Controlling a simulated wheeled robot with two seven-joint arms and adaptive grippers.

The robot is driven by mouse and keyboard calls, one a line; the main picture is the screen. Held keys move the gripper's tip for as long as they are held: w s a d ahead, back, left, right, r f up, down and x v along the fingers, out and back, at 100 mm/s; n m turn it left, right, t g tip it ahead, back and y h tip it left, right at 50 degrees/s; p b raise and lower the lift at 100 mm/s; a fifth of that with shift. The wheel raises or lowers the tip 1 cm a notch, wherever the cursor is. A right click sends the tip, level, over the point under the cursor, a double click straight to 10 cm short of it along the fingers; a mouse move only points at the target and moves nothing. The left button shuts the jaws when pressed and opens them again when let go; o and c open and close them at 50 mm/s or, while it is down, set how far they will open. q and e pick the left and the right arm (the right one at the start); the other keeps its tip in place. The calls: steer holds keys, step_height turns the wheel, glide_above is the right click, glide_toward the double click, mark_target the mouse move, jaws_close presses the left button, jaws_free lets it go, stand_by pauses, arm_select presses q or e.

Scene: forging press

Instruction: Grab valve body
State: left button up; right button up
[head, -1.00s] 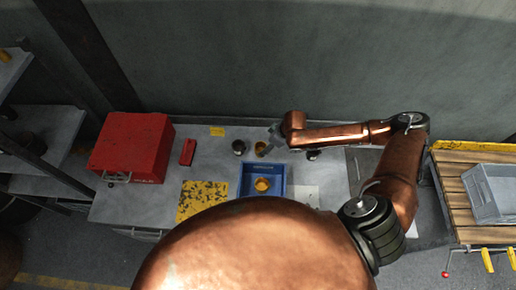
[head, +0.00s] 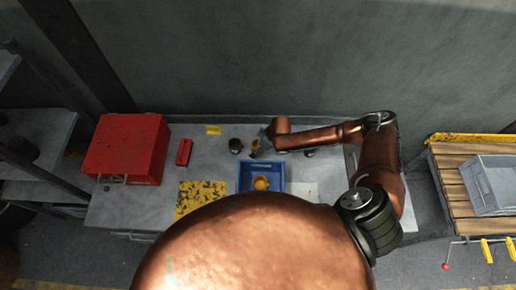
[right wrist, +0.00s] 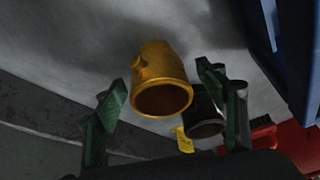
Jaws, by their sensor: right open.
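A yellow-brass valve body (right wrist: 160,78), a hollow rounded piece with a side boss and an open round end, shows in the right wrist view. It lies between the two green fingers of my right gripper (right wrist: 162,92), which are open and apart from it. In the head view the same piece (head: 255,150) is on the bench, partly hidden by my right gripper (head: 264,136) just above it. Another brass piece (head: 261,183) sits in a blue bin (head: 243,178). My left gripper is not in view.
A dark cylinder (head: 235,146) stands just left of the brass piece; a dark round part (right wrist: 204,112) is close behind it in the wrist view. A red toolbox (head: 126,148), a red block (head: 184,152) and a yellow-black mat (head: 200,198) are on the bench. A grey crate (head: 497,185) is at the right.

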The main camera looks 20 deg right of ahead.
steer(key=shift+c, duration=0.6)
steer(key=c, duration=1.5)
